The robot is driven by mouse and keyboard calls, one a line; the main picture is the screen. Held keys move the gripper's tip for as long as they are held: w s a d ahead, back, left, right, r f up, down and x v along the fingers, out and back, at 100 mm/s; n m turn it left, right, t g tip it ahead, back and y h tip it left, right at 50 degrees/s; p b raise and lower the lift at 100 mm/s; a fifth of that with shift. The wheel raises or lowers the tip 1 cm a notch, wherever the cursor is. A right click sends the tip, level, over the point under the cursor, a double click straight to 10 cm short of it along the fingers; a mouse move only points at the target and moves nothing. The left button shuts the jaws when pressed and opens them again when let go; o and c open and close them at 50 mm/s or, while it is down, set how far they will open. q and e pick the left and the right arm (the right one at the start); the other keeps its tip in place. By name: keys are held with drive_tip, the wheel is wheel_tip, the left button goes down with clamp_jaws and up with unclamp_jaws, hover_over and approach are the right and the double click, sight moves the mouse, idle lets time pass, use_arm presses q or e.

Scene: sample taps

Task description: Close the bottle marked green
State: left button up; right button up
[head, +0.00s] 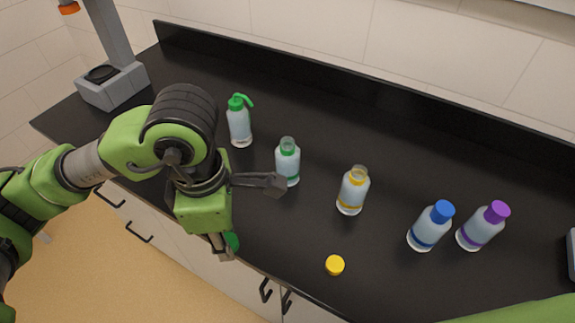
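The bottle marked green (287,166) stands upright and uncapped on the black counter, with a green band and a green neck ring. A green cap (232,241) is near the counter's front edge, partly hidden behind the lower finger of my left gripper (253,220). The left gripper's fingers are spread wide, with nothing seen held between them. Its upper finger reaches in front of the green-marked bottle's lower left side; I cannot tell if they touch. My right gripper is out of view.
A wash bottle with a green spout (239,124) stands behind left. An open yellow-marked bottle (352,192) stands right, a yellow cap (335,265) nearer the front. Blue-capped (428,229) and purple-capped (480,228) bottles stand further right. A grey device (113,88) is at far left.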

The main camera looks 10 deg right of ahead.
use_arm(q)
drive_tip(key=w+a+f+m, duration=0.1)
drive_tip(key=w+a+m, duration=0.2)
drive_tip(key=a+m, duration=0.8)
drive_tip(key=m, duration=0.7)
drive_tip(key=shift+a+f, duration=0.35)
drive_tip(key=shift+a, duration=0.05)
